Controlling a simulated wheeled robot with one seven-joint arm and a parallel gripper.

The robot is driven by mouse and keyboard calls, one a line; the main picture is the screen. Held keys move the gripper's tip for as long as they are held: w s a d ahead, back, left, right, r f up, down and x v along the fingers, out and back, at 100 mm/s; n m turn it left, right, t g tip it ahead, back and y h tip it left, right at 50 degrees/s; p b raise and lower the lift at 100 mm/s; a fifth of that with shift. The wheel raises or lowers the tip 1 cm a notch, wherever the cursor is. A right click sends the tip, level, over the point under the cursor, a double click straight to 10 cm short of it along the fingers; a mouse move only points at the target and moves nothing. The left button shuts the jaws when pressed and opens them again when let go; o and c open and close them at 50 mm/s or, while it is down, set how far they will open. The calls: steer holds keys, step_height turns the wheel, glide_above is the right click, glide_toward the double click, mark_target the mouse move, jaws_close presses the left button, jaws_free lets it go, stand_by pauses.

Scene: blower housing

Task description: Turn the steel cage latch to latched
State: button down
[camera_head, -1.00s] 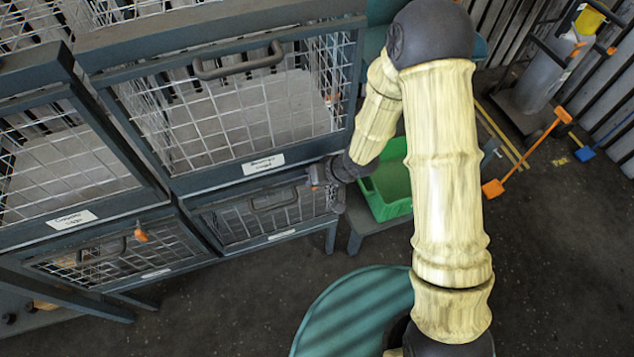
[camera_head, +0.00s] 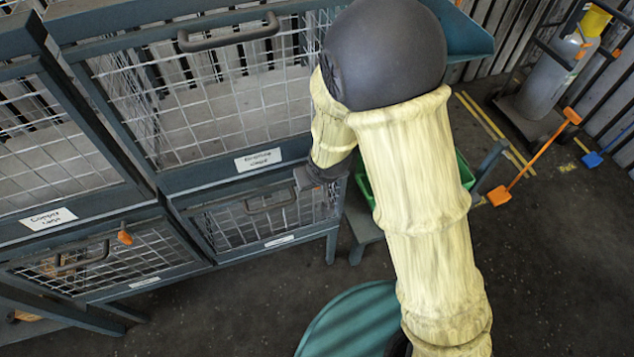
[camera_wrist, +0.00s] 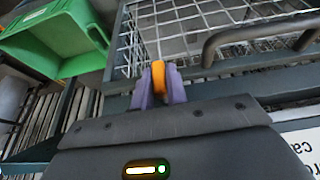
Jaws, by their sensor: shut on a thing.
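In the wrist view, my gripper (camera_wrist: 158,90) has its two purple fingers closed around an orange latch handle (camera_wrist: 158,77) at the edge of a wire-mesh cage. The handle stands roughly upright in the picture, between the fingers. In the head view, my gripper (camera_head: 304,179) is at the top right of the lower middle cage (camera_head: 262,214), just below the labelled frame of the upper cage; the held latch is hidden there. The label of the lower cage is too small to read, so I cannot confirm it is the steel cage.
Another orange latch (camera_head: 125,235) sits on the lower left cage. Grey bar handles (camera_head: 228,34) stick out from the cage fronts. A green bin (camera_head: 465,172) stands right of the cages, partly behind my arm. An orange shovel (camera_head: 500,194) is farther right.

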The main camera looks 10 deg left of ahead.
stand_by(0.4)
steer(key=c, duration=1.4)
jaws_free()
steer(key=p+v, duration=0.2)
steer(key=v, duration=1.5)
steer(key=shift+r+p, duration=0.15)
steer(key=shift+p, duration=0.2)
steer(key=shift+s, duration=0.1)
